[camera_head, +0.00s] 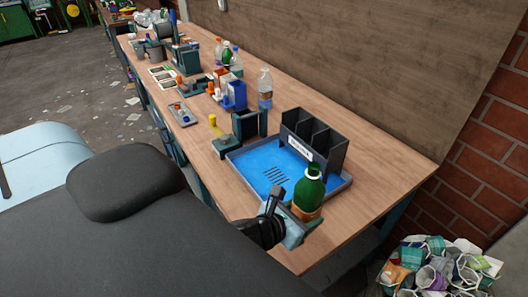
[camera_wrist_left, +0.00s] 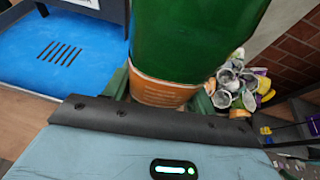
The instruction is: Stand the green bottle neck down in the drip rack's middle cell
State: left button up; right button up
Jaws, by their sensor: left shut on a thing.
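The green bottle (camera_head: 309,189) has an orange label and stands neck up in the head view. My left gripper (camera_head: 301,212) is shut on its lower part, at the front right corner of the blue tray. In the left wrist view the bottle (camera_wrist_left: 195,40) fills the upper middle, between the jaws (camera_wrist_left: 160,88); its neck is out of that view. The drip rack (camera_head: 313,140) is dark, with several upright dividers, and stands at the back of the blue tray (camera_head: 250,167). The cells look empty from here. The bottle is apart from the rack. My right gripper is not in view.
A clear bottle (camera_head: 265,88) stands behind the tray's left side. A dark stand (camera_head: 249,124) and a yellow-topped piece (camera_head: 213,121) are left of the tray. Crumpled packaging (camera_head: 440,268) fills a bin at lower right. The bench's right end (camera_head: 395,165) is clear.

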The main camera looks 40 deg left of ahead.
pick_arm(q)
jog(key=w+a+r+m+t+y+b, duration=0.15)
jog(key=w+a+m, duration=0.3)
jog(key=a, duration=0.85)
jog(key=w+a+r+m+y+b, duration=0.1)
jog(key=w+a+r+m, duration=0.15)
jog(key=w+a, duration=0.7)
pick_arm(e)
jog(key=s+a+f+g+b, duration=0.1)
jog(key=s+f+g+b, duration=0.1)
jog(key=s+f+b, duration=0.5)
pick_arm(q)
jog(key=s+a+r+m+t+p, duration=0.25)
jog(key=r+m, duration=0.35)
jog(key=m, duration=0.3)
jog(key=s+a+r+m+t+p, duration=0.1)
jog(key=a+r+m+t+p, duration=0.2)
jog(key=r+m, duration=0.4)
jog(key=s+d+r+m+t+h+p, duration=0.1)
jog(key=d+m+h, duration=0.5)
jog(key=m, duration=0.8)
jog(key=shift+s+d+p, duration=0.25)
jog(key=shift+d+p, duration=0.1)
jog(key=shift+d, duration=0.25)
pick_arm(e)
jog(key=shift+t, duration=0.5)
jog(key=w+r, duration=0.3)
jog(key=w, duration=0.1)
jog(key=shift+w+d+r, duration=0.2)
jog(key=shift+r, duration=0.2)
